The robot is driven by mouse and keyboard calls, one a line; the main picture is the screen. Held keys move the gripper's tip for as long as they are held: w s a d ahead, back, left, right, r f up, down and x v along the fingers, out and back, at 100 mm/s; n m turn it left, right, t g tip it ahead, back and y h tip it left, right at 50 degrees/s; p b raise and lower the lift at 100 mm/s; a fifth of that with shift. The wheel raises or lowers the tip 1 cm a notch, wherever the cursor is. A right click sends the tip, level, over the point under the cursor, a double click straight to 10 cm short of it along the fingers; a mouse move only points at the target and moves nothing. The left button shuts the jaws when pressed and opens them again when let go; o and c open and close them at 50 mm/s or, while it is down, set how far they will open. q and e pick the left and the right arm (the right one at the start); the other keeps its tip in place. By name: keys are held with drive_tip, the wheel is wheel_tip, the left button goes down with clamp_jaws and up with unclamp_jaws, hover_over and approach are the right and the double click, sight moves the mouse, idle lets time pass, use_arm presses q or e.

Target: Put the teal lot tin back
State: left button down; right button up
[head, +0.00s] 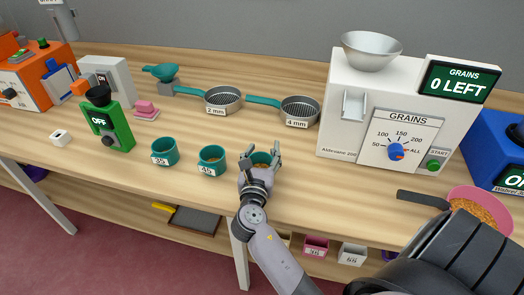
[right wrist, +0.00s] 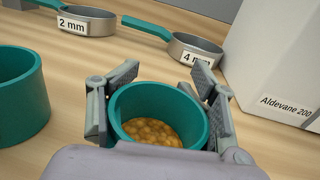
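A teal tin (head: 261,158) with golden grains stands in line with two other teal tins; it also shows in the right wrist view (right wrist: 113,106). My right gripper (head: 262,150) is around it, one finger close on each side. I cannot tell whether the fingers press on its wall. Its front lower part is hidden by my gripper. The tin labelled 35 (head: 164,152) and the tin labelled 45 (head: 212,159) stand to its left. The tin's own label is hidden. My left gripper is not in view.
The 2 mm sieve (head: 223,100) and 4 mm sieve (head: 299,111) lie behind the tins. The white grain counter (head: 345,105), reading 0 LEFT, stands right. A green device (head: 108,128) stands left.

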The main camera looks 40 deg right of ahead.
drive_tip(key=o, duration=0.5)
drive_tip(key=shift+r, duration=0.1)
drive_tip(key=shift+s+a, duration=0.1)
drive_tip(key=v, duration=1.1)
drive_tip(key=shift+s+a, duration=0.2)
drive_tip(key=shift+s, duration=0.1)
